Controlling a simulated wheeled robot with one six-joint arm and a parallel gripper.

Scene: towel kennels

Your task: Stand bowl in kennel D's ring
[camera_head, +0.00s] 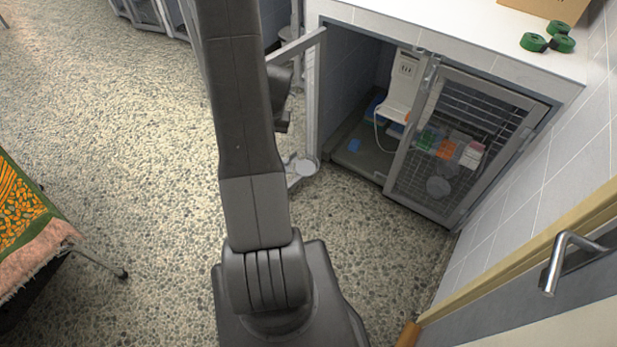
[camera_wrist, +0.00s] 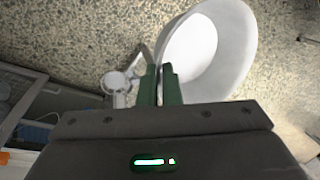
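In the wrist view a white bowl (camera_wrist: 228,62) is tilted, with its inside facing me. My gripper (camera_wrist: 160,70) has its green fingers close together at the bowl's near left rim, with the rim between them. A small round ring holder (camera_wrist: 115,82), pale inside, shows to the left of the bowl, apart from it. In the head view the ring holder (camera_head: 306,167) sits low by the open kennel door (camera_head: 312,95). No kennel letter is readable. My arm hides the gripper and bowl in the head view.
The kennel's right mesh door (camera_head: 440,180) is shut, with several items behind it. A white device (camera_head: 403,85) with a cable stands inside the open half. Green rolls (camera_head: 562,44) lie on the white top. A towel-covered table (camera_head: 30,235) stands left. Speckled floor between is clear.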

